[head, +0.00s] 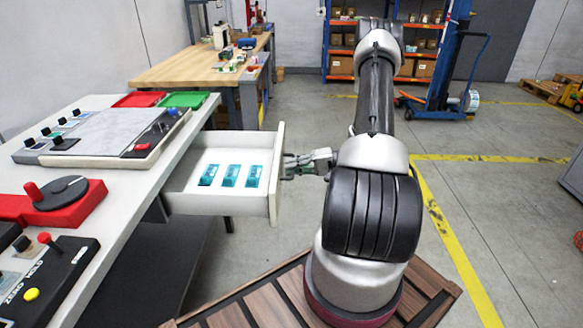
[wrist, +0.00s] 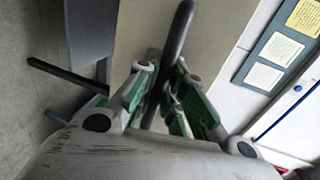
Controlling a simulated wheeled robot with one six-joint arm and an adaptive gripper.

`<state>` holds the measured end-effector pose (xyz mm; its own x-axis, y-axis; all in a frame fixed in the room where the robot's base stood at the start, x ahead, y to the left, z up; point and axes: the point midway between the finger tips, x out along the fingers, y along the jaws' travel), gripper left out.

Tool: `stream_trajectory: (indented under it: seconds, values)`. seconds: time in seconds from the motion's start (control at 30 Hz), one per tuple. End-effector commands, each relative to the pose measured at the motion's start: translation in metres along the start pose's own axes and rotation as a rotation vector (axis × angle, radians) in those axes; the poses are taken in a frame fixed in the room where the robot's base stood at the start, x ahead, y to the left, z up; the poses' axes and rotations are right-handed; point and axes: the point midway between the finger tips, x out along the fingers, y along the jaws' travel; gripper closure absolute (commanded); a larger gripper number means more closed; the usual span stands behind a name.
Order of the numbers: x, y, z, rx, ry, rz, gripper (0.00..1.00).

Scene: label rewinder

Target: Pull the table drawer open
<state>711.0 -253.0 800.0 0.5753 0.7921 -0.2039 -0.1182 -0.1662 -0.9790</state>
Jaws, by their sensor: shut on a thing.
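The table drawer (head: 225,203) stands pulled out from the side of the white table (head: 140,183). Several teal packs (head: 230,176) lie in a row inside it. My gripper (head: 287,166) is at the drawer's front panel (head: 276,185), on its right side. In the wrist view, the fingers of my gripper (wrist: 168,95) are closed around a dark bar handle (wrist: 178,40) on the pale drawer front (wrist: 135,35).
The white table holds a red device (head: 60,200), a grey plate (head: 115,132), and red and green trays (head: 183,100). A wooden workbench (head: 185,66) stands behind. Orange shelving (head: 340,62) and a blue lifter (head: 440,90) are at the back.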

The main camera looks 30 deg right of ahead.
Motion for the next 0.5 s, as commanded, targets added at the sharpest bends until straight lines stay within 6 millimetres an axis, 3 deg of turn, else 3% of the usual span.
stream_trajectory:
  seconds: [0.03,0.07,0.17,0.5]
  values:
    - [0.0001,0.0005,-0.0002,0.0,0.001,0.001,1.0]
    - [0.0001,0.0005,-0.0002,0.0,0.001,0.001,0.85]
    - [0.0002,0.0003,-0.0002,0.0,0.001,0.001,0.67]
    - [-0.0014,0.0001,-0.0003,0.0,0.001,0.0,0.66]
